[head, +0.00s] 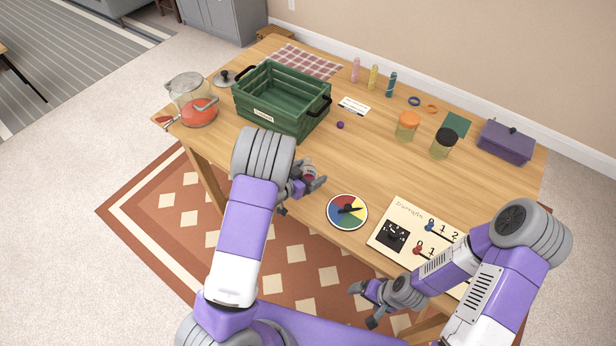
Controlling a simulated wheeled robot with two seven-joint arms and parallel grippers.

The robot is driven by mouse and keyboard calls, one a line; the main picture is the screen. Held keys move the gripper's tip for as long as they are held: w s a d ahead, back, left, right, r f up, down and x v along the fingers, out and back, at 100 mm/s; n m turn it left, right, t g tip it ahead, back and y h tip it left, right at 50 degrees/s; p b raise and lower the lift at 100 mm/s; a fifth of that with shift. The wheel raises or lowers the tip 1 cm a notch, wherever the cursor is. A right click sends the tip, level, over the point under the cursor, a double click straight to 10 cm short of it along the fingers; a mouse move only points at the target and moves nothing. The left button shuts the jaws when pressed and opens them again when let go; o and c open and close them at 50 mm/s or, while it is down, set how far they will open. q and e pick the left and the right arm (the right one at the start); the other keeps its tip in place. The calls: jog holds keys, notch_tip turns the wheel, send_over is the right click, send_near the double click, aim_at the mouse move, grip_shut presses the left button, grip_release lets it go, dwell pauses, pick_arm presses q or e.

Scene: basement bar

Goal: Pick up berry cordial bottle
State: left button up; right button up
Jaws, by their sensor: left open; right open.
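Three small bottles stand at the back of the table: a pink one (356,70), a yellow one (373,77) and a teal one (391,86). Their labels are too small to read, so I cannot tell which, if any, is the berry cordial bottle. A small reddish thing (308,171) shows right behind my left gripper (303,194), partly hidden by it; I cannot tell what it is. My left gripper is open near the front edge of the table, in front of the green crate. My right gripper (362,304) is open and low, off the table's front edge.
On the wooden table stand a green crate (254,101), a glass jug with red contents (196,101), two lidded jars (408,126) and a purple box (506,142). A colour wheel (347,211) and a board (395,216) lie at the front. The table's middle is mostly clear.

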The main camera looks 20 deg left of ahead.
pick_arm(q)
jog(key=shift+w+d+f, duration=0.25)
jog(key=shift+w, duration=0.35)
jog(key=c, duration=1.2)
jog(key=shift+r, duration=0.1)
